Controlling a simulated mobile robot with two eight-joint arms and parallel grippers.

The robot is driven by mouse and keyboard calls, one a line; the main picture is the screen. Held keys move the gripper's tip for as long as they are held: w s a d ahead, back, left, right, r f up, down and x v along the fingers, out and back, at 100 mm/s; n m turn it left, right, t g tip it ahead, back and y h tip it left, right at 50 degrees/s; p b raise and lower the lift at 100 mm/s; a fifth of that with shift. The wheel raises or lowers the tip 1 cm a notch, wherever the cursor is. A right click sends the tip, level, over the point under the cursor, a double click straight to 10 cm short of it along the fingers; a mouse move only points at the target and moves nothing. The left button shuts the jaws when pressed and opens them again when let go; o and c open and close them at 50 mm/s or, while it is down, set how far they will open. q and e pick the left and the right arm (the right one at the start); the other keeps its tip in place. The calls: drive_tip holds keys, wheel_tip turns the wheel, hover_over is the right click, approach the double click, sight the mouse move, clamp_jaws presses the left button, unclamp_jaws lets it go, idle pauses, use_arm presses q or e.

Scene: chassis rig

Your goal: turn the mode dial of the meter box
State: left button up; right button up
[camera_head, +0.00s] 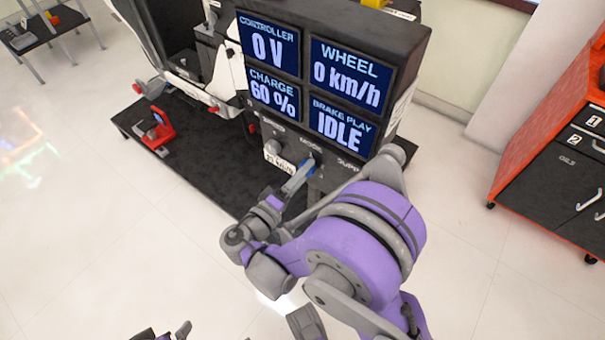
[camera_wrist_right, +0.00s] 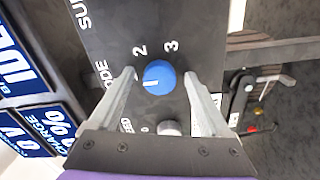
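The meter box (camera_head: 400,45) stands on a black platform; its screens read 0 V, 0 km/h, 60 % and IDLE. The blue mode dial (camera_wrist_right: 158,75) is on its panel and shows small in the head view (camera_head: 309,167). In the right wrist view its white mark points left, with numerals 2 and 3 above it. My right gripper (camera_wrist_right: 160,73) is open, one finger on each side of the dial, with a visible gap on both sides. It also shows in the head view (camera_head: 298,178). Part of my left gripper (camera_head: 166,332) shows at the bottom edge, mostly cut off.
A grey knob (camera_wrist_right: 170,128) sits beside the dial on the same panel. A red device (camera_head: 158,130) lies on the black platform (camera_head: 185,165) at left. A red and black cabinet (camera_head: 560,150) stands at right.

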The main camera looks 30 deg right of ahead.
drive_tip(key=v, duration=1)
drive_tip(key=shift+s+a+p, duration=0.15)
drive_tip(key=shift+a+p, duration=0.2)
drive_tip(key=shift+p, duration=0.1)
